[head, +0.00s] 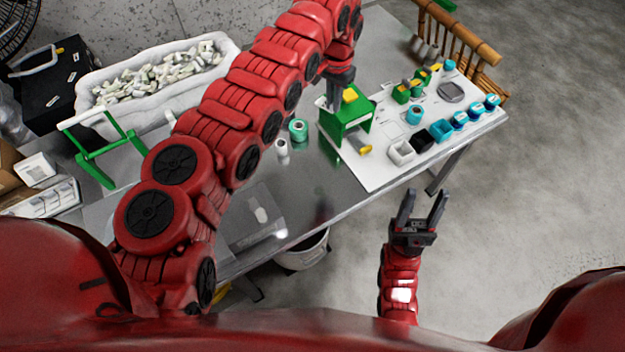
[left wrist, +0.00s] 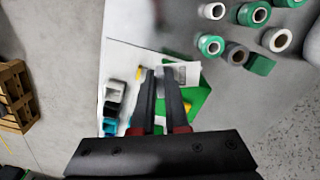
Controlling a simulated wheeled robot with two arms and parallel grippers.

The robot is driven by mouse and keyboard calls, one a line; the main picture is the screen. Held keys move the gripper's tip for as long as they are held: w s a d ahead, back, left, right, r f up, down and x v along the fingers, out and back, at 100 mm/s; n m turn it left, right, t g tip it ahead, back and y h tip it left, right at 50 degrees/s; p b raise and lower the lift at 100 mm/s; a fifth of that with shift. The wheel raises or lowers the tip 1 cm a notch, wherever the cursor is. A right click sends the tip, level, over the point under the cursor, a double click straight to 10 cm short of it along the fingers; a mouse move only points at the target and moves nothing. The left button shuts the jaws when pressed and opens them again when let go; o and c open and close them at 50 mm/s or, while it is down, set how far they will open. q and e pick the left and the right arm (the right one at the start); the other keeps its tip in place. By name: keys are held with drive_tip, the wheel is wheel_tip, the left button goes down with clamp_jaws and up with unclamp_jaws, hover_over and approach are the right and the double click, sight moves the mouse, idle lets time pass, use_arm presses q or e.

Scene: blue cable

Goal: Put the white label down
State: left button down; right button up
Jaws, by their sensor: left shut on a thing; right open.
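My left gripper (head: 334,104) is low over the table, at the back left edge of a green holder (head: 345,122) with a yellow block on it. In the left wrist view my left gripper (left wrist: 161,72) is shut, its fingertips at a small white label with grey marks (left wrist: 183,73), which sticks out beside them. The label lies over or in front of the green holder (left wrist: 201,100); whether it touches it I cannot tell. In the head view the label is hidden or too small to make out. My right gripper (head: 424,207) is open and empty, in front of the table over the floor.
A white board (head: 385,172) carries white and black bins (head: 402,152), cyan rolls (head: 460,119) and green parts. A teal spool (head: 298,130) and white spool stand left of the holder. A white-lined bin (head: 222,45) is at the back left. The table's front middle has free room.

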use_arm(q)
drive_tip(key=s+d+f+m+p, duration=0.1)
drive_tip(key=s+d+f+m, duration=0.3)
drive_tip(key=s+f, duration=0.7)
drive_tip(key=s+a+f, duration=0.3)
drive_tip(key=s+f, duration=0.2)
drive_tip(key=s, duration=0.2)
drive_tip(key=s+a+f, duration=0.4)
drive_tip(key=s, duration=0.3)
drive_tip(key=w+d, duration=0.1)
drive_tip(key=w, duration=0.1)
drive_tip(key=w+d+f+b, duration=0.1)
drive_tip(key=w, duration=0.1)
drive_tip(key=w+b, duration=0.1)
drive_tip(key=w, duration=0.2)
drive_tip(key=shift+d+f, duration=0.3)
drive_tip(key=shift+d, duration=0.1)
drive_tip(key=p, duration=0.1)
hover_over(335, 190)
drive_tip(key=shift+s+f, duration=0.1)
drive_tip(key=shift+s, duration=0.05)
drive_tip(key=shift+f+p, duration=0.4)
wheel_tip(335, 190, down, 2)
drive_tip(key=shift+f+p, duration=0.15)
drive_tip(key=shift+p, duration=0.15)
drive_tip(key=shift+f, duration=0.25)
